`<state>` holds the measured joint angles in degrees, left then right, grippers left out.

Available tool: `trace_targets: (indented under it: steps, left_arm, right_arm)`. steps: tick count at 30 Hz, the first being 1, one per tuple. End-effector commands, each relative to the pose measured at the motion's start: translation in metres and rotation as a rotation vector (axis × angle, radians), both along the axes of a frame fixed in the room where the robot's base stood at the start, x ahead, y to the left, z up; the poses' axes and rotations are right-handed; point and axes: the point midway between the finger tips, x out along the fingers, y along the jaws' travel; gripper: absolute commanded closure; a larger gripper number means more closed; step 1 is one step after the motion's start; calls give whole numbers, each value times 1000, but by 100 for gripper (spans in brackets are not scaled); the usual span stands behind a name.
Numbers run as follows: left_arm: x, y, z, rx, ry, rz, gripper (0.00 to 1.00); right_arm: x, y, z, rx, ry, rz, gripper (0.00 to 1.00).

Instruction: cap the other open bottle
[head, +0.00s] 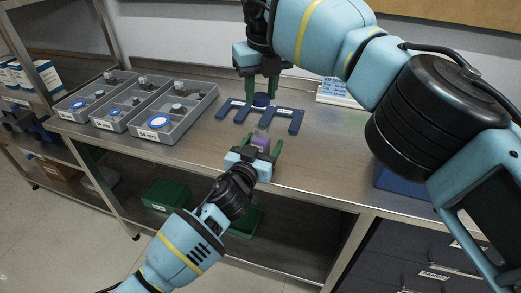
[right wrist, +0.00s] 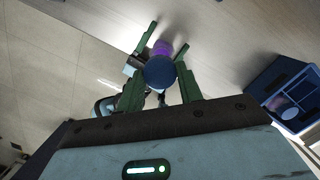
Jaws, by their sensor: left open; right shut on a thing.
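My right gripper (head: 262,96) comes down from above and is shut on a blue cap (head: 261,101). In the right wrist view the blue cap (right wrist: 160,72) sits between the green fingertips. A small clear bottle with purple contents (head: 260,143) stands near the table's front edge, below and in front of the cap in the head view. My left gripper (head: 262,148) is open, with its green fingers on either side of the bottle. The purple bottle (right wrist: 162,47) also shows beyond the cap in the right wrist view. The cap and bottle appear apart.
A dark blue slotted rack (head: 235,111) lies on the steel table (head: 315,165) behind the bottle. Three grey compartment trays (head: 184,130) with blue-lidded and other small items stand at the left. A labelled white block (head: 338,93) stands at the back right. Green bins (head: 166,196) sit on the shelf below.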

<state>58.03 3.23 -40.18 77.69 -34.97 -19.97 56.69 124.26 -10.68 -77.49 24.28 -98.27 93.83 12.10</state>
Motion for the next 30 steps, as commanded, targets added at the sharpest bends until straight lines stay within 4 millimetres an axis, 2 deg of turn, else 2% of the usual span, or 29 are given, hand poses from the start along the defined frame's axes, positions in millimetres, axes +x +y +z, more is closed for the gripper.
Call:
trace_targets:
  steps: [12,27,30]
  left_arm:
    - [4,-2,0,1,0,-1,33]
    - [4,-2,0,0,0,-1,99]
    - [4,-2,0,0,0,-1,100]
  right_arm:
    - [0,0,0,0,0,0,85]
    - [0,0,0,0,0,0,85]
    - [0,0,-2,0,0,0,85]
